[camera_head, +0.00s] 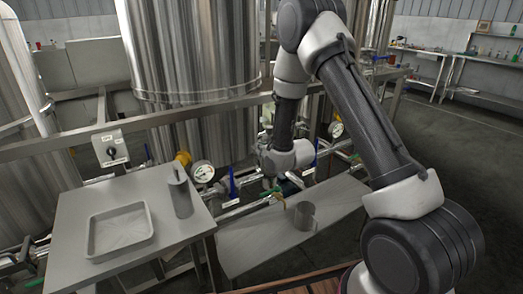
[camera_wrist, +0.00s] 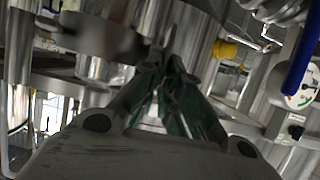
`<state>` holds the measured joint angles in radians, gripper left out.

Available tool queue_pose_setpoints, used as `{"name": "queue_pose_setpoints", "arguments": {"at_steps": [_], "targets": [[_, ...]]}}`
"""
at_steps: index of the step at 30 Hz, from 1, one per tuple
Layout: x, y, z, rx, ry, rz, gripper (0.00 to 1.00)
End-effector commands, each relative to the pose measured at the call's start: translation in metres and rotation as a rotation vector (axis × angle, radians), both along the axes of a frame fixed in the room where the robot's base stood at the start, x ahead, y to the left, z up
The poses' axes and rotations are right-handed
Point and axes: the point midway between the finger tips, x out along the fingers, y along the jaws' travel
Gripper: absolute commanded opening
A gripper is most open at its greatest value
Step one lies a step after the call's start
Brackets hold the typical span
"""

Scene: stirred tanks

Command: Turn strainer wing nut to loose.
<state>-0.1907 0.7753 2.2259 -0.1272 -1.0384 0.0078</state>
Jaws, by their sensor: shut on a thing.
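My gripper (camera_head: 266,158) is at the pipework in front of the large steel tank in the head view, and its fingertips are small and hard to make out there. In the wrist view my gripper (camera_wrist: 164,62) has its dark green fingers drawn together, shut on a small metal piece at their tips. That piece is likely the strainer wing nut (camera_wrist: 167,36), mostly hidden by the fingers. A dark, blurred metal cylinder (camera_wrist: 95,38) lies just left of the fingertips. How far the nut is turned cannot be told.
A pressure gauge (camera_head: 203,171) and a blue valve handle (camera_head: 232,183) are left of my gripper. A grey table (camera_head: 75,215) with a shallow tray (camera_head: 93,240) stands at left. A steel cup (camera_head: 301,216) sits on a low bench (camera_head: 250,248) below.

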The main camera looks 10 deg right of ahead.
Motion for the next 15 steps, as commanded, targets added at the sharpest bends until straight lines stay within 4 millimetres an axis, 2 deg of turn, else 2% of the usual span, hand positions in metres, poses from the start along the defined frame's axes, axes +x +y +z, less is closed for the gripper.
{"name": "queue_pose_setpoints", "arguments": {"at_steps": [8, 15], "targets": [[-0.001, 0.0041, -0.0003, -0.102, -0.033, 0.001, 0.0], [-0.0025, 0.0101, -0.0018, -0.289, -0.095, 0.003, 0.0]]}}
